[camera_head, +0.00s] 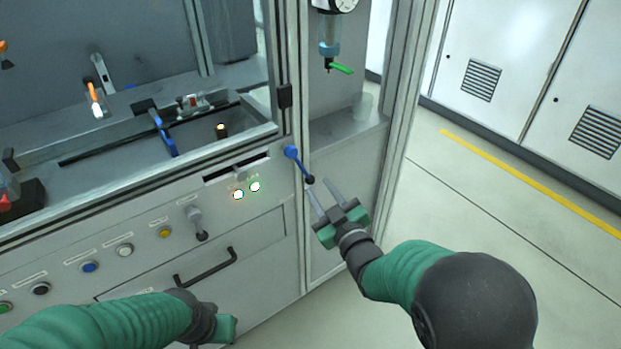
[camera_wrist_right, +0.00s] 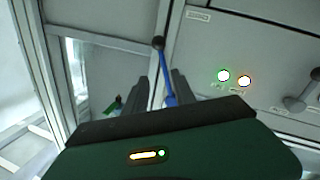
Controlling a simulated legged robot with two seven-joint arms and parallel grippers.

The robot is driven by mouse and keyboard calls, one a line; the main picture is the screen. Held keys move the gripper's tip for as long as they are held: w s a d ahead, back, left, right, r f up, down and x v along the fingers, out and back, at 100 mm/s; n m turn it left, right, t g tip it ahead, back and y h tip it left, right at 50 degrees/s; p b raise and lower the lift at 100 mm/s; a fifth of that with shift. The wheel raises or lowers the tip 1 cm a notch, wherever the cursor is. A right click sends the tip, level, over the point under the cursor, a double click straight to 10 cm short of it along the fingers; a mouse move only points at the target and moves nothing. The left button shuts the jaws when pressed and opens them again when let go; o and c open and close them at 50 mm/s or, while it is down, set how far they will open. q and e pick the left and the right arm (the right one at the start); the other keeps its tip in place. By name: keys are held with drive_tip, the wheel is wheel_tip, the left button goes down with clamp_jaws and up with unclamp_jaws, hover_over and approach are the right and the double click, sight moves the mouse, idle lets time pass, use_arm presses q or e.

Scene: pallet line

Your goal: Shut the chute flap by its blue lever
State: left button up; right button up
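The blue lever (camera_head: 298,162) sits on the front right corner of the grey machine. Its blue hub is at the upper left and its dark ball end points down to the right. My right gripper (camera_head: 320,188) is open and empty, its fingertips close by the ball. In the right wrist view the lever (camera_wrist_right: 166,78) shows between the two spread fingers (camera_wrist_right: 160,88); contact cannot be told. I cannot make out for certain which part is the chute flap. My left gripper (camera_head: 218,325) is low at the front, mostly hidden by its wrist.
Two lit lamps (camera_head: 246,191), a dark knob lever (camera_head: 198,224), several buttons and a drawer handle (camera_head: 206,266) are on the panel. An upright metal post (camera_head: 400,110) stands right of the lever. A gauge with a green handle (camera_head: 341,68) hangs above. The floor at right is open.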

sight(304, 171)
drive_tip(key=x, duration=0.2)
drive_tip(key=a+x, duration=0.1)
drive_tip(key=x, duration=0.2)
drive_tip(key=b+x, duration=0.1)
drive_tip(key=x, duration=0.1)
drive_tip(key=shift+a, duration=0.3)
drive_tip(key=shift+d, duration=0.55)
drive_tip(key=shift+c, duration=0.3)
drive_tip(key=c, duration=0.5)
drive_tip(key=shift+a, duration=0.25)
clamp_jaws()
drive_tip(key=shift+r, duration=0.15)
